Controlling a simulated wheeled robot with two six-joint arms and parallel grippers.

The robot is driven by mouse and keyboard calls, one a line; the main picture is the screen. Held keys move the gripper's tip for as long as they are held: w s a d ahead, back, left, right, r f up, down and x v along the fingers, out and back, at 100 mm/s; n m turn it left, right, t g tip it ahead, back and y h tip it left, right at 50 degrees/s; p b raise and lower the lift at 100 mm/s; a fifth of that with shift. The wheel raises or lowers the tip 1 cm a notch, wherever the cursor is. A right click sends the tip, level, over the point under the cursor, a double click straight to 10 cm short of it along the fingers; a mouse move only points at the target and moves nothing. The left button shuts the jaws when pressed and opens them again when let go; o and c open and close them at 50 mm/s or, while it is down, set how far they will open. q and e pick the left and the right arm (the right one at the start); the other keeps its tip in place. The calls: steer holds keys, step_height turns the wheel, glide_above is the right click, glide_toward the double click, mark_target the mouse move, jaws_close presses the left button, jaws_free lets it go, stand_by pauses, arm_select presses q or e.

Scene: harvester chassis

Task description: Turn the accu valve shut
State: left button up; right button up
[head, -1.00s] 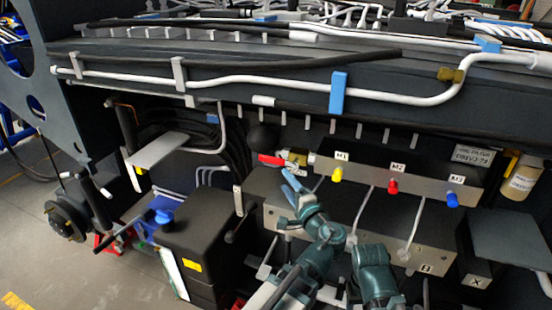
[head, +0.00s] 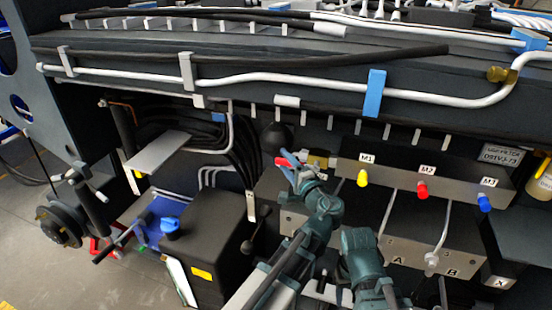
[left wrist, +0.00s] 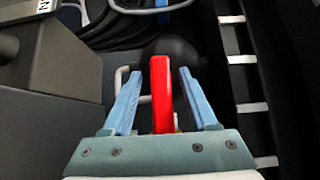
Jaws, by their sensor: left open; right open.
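The accu valve's red handle (head: 281,163) shows in the head view below the long beam, left of the brass-coloured valve fitting (head: 318,160). My left gripper (head: 288,158) is at the handle, its blue fingers partly covering it. In the left wrist view the red handle (left wrist: 161,95) stands upright between the two open blue fingers of my left gripper (left wrist: 160,72). A gap shows on each side of it, so neither finger appears to touch it. The valve body is mostly hidden behind the gripper there. My right gripper's fingers are not seen.
Right of the valve is a metal block with yellow (head: 362,178), red (head: 422,190) and blue (head: 484,202) caps. A black ball (head: 277,136) and dark hoses (head: 235,150) are close by the handle. A black box with a blue cap (head: 170,227) stands lower left.

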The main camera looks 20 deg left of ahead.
arm_select(q)
jaws_close()
stand_by(0.3)
stand_by(1.2)
